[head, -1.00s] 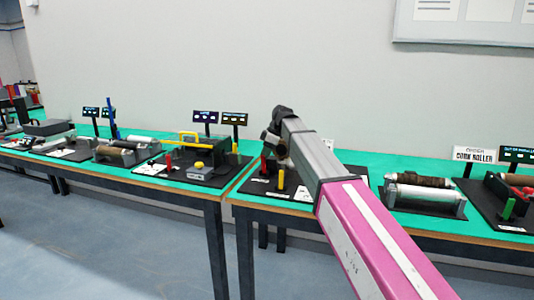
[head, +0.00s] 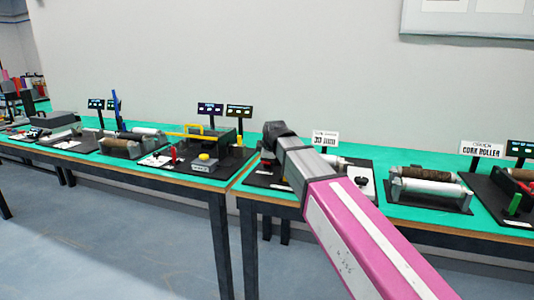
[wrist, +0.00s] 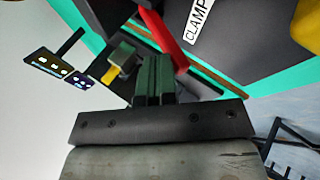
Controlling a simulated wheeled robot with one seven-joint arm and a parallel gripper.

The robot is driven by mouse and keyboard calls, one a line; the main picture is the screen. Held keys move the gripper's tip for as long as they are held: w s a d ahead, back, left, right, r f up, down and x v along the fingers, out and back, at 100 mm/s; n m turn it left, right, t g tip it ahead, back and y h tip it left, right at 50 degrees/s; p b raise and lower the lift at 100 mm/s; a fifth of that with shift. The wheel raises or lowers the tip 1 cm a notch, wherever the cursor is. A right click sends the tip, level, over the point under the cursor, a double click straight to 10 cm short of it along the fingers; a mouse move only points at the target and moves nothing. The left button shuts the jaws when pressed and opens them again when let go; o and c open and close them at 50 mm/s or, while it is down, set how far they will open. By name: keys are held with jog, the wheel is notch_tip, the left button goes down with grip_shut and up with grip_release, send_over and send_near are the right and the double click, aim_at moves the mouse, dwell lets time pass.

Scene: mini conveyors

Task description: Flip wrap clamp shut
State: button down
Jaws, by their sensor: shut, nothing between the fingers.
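My gripper (wrist: 152,80) is shut and empty in the wrist view, its dark green-black fingers close together. A red bar (wrist: 165,38), probably the clamp's lever, slants just beyond and right of the fingertips; whether they touch is unclear. A dark grey box (wrist: 235,40) beside it bears a "CLAMP" label (wrist: 198,22). In the head view, a grey box with a yellow knob (head: 204,156) and a small red upright (head: 174,153) sit on the left table. My arm's dark end is over the right table's left edge; the fingertips cannot be made out there.
A black machine with a yellow handle (head: 193,129) stands behind the knob box. Display signs (head: 239,112) rise at the back. A cork roller (head: 430,173) and a "30 mm" sign (head: 325,138) are on the right table. A gap separates the tables.

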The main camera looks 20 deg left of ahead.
jog(key=shift+s+f, duration=0.2)
jog(key=shift+s, duration=0.05)
jog(key=shift+s+f, duration=0.15)
jog(key=shift+f, duration=0.05)
jog(key=shift+s+f, duration=0.15)
dwell(0.3)
